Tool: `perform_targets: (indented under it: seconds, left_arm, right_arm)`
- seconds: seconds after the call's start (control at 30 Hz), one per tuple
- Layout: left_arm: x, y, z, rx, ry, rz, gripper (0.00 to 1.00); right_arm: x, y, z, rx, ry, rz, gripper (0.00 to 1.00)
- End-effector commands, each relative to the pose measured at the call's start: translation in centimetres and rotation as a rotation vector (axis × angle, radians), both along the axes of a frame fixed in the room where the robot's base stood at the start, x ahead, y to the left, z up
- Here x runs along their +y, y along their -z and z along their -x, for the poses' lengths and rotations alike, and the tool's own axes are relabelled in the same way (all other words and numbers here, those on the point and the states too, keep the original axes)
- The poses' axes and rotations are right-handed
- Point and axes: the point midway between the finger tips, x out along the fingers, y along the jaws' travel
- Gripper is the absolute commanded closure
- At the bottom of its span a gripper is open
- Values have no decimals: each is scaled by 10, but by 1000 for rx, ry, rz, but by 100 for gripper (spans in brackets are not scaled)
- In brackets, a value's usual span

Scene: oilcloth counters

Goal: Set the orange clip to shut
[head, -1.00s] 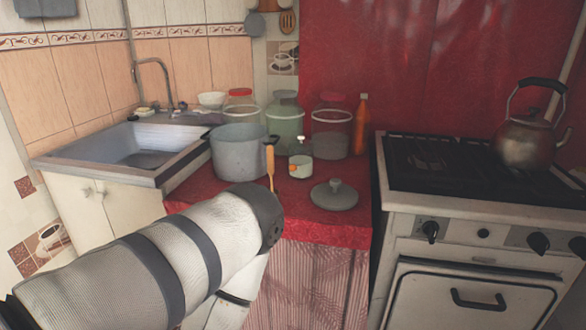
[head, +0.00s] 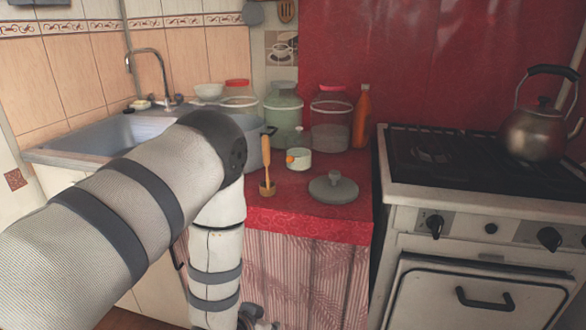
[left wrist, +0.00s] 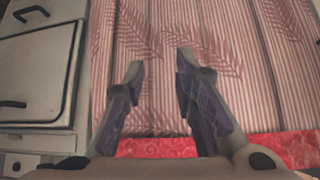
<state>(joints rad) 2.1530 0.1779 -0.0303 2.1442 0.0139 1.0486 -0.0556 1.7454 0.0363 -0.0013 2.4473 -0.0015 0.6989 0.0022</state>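A small orange spot that appears to be the orange clip (head: 290,160) is at the left side of a small pale jar (head: 300,157) on the red-covered counter. It is too small to tell whether it is open or shut. My left forearm hangs down in front of the counter, and my left gripper (head: 258,320) shows only partly at the bottom edge of the head view. In the left wrist view my left gripper (left wrist: 160,68) has its two fingers apart, empty, before the striped curtain (left wrist: 222,60). It is below and well apart from the jar. My right gripper is out of view.
A wooden-handled tool (head: 267,172), a grey lid (head: 333,189), a pot partly behind my arm, large jars (head: 284,115) and an orange bottle (head: 362,120) stand on the counter. The stove (head: 480,200) with a kettle (head: 535,130) is right; the sink (head: 75,145) is left.

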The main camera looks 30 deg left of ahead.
Motion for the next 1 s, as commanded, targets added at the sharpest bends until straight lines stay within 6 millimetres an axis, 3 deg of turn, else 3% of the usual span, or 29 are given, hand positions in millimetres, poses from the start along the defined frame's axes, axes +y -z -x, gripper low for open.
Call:
perform_targets:
  seconds: [0.03,0.1,0.13,0.23,0.33,0.47,0.8,1.0]
  left_arm:
    - [19,-22,-55,-168,-28,-31,74]
    - [44,-79,-118,-404,-64,-78,74]
    - [54,-104,-137,-490,-79,-96,74]
    - [79,-172,-177,-709,-119,-145,74]
    - [90,-208,-191,-815,-141,-169,74]
    - [97,-219,-205,-843,-145,-176,74]
    - [122,-214,-283,-835,-144,-174,74]
    - [128,-216,-305,-834,-144,-173,74]
  right_arm:
    - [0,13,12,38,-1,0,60]
    - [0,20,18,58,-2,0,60]
    - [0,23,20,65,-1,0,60]
    - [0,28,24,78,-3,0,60]
    - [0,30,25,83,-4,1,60]
    - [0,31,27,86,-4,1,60]
    - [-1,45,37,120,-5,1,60]
    - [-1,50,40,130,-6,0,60]
